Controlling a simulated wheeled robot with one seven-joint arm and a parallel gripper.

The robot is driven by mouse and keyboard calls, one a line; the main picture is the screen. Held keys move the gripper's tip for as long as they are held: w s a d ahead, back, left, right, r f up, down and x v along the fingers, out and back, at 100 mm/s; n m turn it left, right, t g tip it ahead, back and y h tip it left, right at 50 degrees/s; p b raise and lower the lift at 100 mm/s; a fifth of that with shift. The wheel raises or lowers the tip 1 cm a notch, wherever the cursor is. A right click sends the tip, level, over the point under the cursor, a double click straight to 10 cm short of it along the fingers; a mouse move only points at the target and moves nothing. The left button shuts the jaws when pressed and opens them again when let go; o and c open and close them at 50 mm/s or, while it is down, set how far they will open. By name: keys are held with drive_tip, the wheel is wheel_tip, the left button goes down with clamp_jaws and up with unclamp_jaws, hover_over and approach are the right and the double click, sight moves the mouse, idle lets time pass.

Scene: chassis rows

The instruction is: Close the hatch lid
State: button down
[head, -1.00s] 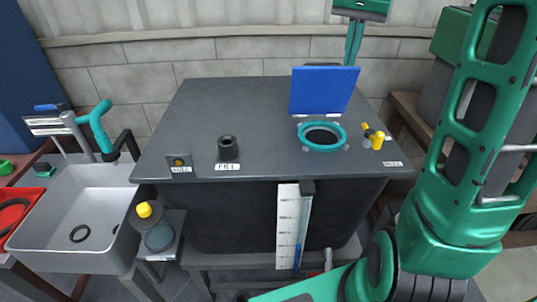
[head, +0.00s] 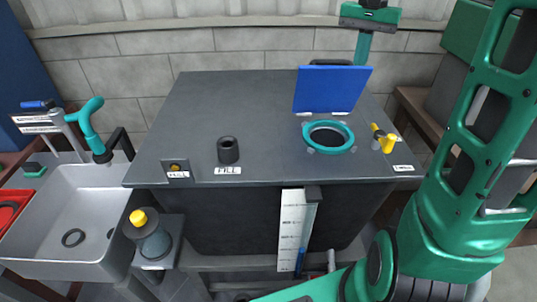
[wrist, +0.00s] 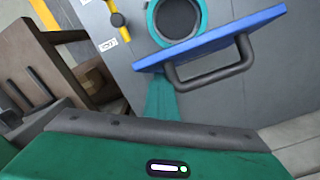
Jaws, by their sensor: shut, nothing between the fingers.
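The hatch lid (head: 332,90) is a blue square panel standing upright, open, at the back of the teal hatch ring (head: 329,136) on the dark tank top. The ring's dark opening is uncovered. In the wrist view the lid (wrist: 225,35) is seen from behind, with a grey bar handle (wrist: 212,68) on that face. My gripper (head: 362,48) is behind the lid, fingers pointing down; the lid hides its tips in the head view. In the wrist view my gripper (wrist: 161,85) is shut and empty, its teal fingers near the handle's left end. I cannot tell whether they touch.
A yellow-handled valve (head: 384,138) stands right of the ring. A black fill neck (head: 228,150) stands on the tank top (head: 200,110). A sight gauge (head: 294,230) is on the front. A sink (head: 75,215) and a yellow-capped bottle (head: 150,235) are at left.

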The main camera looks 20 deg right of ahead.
wheel_tip(320, 180, up, 7)
drive_tip(key=shift+s+a+f, duration=0.15)
drive_tip(key=shift+s+a, duration=0.2)
drive_tip(key=shift+s, duration=0.05)
idle(1.0)
